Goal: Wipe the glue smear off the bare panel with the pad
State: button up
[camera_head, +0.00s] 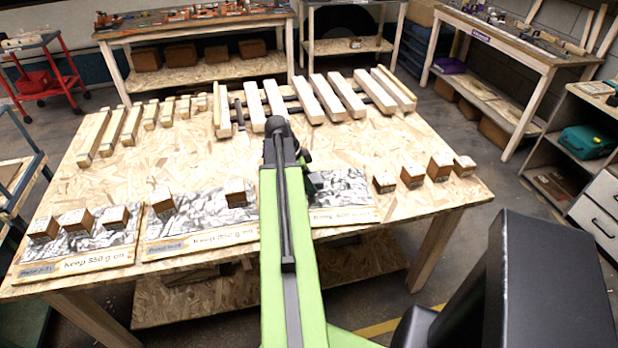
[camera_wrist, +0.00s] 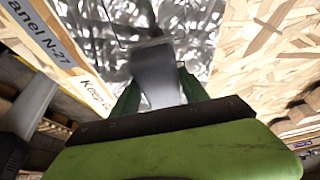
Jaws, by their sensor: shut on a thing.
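The bare panel (camera_head: 342,188) is the rightmost of three crinkled silver panels on the chipboard table. No blocks show on its visible part; my arm covers its left side. The foil also fills the upper middle of the wrist view (camera_wrist: 195,35). My gripper (camera_wrist: 158,82) is over the foil, its green fingers shut on a grey piece, which I take to be the pad (camera_wrist: 156,68). I cannot tell whether the pad touches the foil. I cannot make out the glue smear clearly.
Wooden blocks stand on the left panel (camera_head: 86,243) and the middle panel (camera_head: 200,222). Several loose blocks (camera_head: 412,175) stand right of the bare panel. A slatted wooden frame (camera_head: 310,99) and wooden bars (camera_head: 131,126) lie farther back. Bare chipboard (camera_head: 350,147) lies between.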

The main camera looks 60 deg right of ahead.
aim_at(310, 195)
jog(key=shift+s+a, duration=0.45)
jog(key=shift+a, duration=0.4)
jog(key=shift+s+a, duration=0.45)
jog(key=shift+a, duration=0.4)
notch_tip(310, 195, up, 6)
jog(key=p, duration=0.6)
jog(key=shift+d, duration=0.1)
notch_tip(310, 195, up, 3)
jog(key=p, duration=0.3)
jog(key=shift+r, duration=0.1)
